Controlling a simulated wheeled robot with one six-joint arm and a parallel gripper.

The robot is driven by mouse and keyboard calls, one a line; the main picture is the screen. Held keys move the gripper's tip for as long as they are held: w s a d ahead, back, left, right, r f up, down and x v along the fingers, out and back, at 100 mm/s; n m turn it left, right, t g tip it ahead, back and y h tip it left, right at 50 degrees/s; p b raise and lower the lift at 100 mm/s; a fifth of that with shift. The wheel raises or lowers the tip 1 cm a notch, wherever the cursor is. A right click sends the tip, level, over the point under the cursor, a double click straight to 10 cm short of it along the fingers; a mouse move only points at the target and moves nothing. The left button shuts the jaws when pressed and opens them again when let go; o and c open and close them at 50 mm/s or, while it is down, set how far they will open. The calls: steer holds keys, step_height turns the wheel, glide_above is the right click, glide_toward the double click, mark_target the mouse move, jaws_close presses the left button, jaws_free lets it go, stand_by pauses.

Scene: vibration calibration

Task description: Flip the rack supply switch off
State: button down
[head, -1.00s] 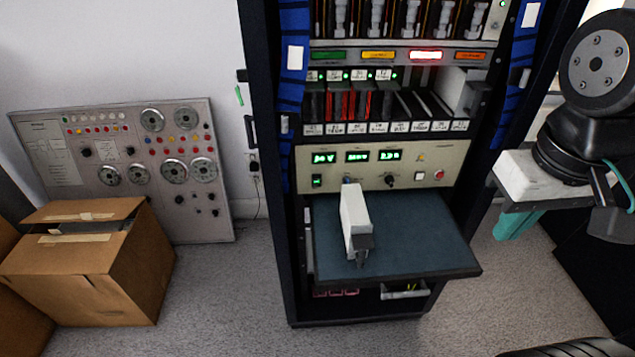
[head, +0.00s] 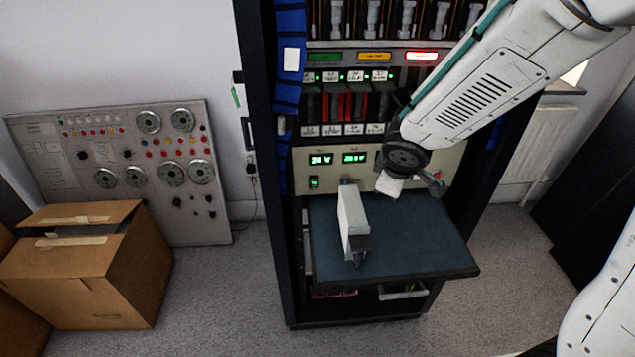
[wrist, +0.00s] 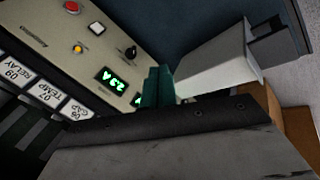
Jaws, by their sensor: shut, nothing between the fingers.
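The cream supply panel (head: 300,160) in the rack has green displays and, at its lower left, a small green-lit switch (head: 314,183). In the wrist view the same panel (wrist: 45,30) runs diagonally, with a red button, a white button, a yellow lamp and a black knob. The lit switch does not show there. My gripper (wrist: 158,82) has teal fingers, shut together and empty, overlapping the displays in the wrist view. In the head view my arm covers the panel's right part and the fingers are hidden. I cannot tell whether they touch anything.
A blue-topped shelf (head: 420,245) juts out below the panel. A white block-like device (head: 352,220) stands on it, close below the switch. Module rows sit above the panel. A cardboard box (head: 85,265) and a grey instrument board (head: 215,220) stand at left.

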steer(key=a+n+y, duration=0.1)
steer(key=a, duration=0.1)
steer(key=w+a+f+n+y, duration=0.1)
steer(key=a, duration=0.1)
steer(key=w+a+f+n+y, duration=0.1)
steer(key=a, duration=0.1)
steer(key=shift+w+f+t, duration=0.2)
steer(key=shift+w+t, duration=0.05)
steer(key=shift+t, duration=0.15)
steer(key=a+y, duration=0.1)
steer(key=a, duration=0.1)
steer(key=a+r+n+y, duration=0.1)
steer(key=a+n+y, duration=0.1)
steer(key=a, duration=0.1)
steer(key=shift+a+r, duration=0.3)
steer(key=shift+w, duration=0.1)
glide_toward(314, 183)
steer(key=shift+s+a+x, duration=0.35)
steer(key=shift+s+x, duration=0.1)
steer(key=shift+x, duration=2.7)
steer(key=shift+f, duration=0.15)
steer(key=shift+w, duration=0.1)
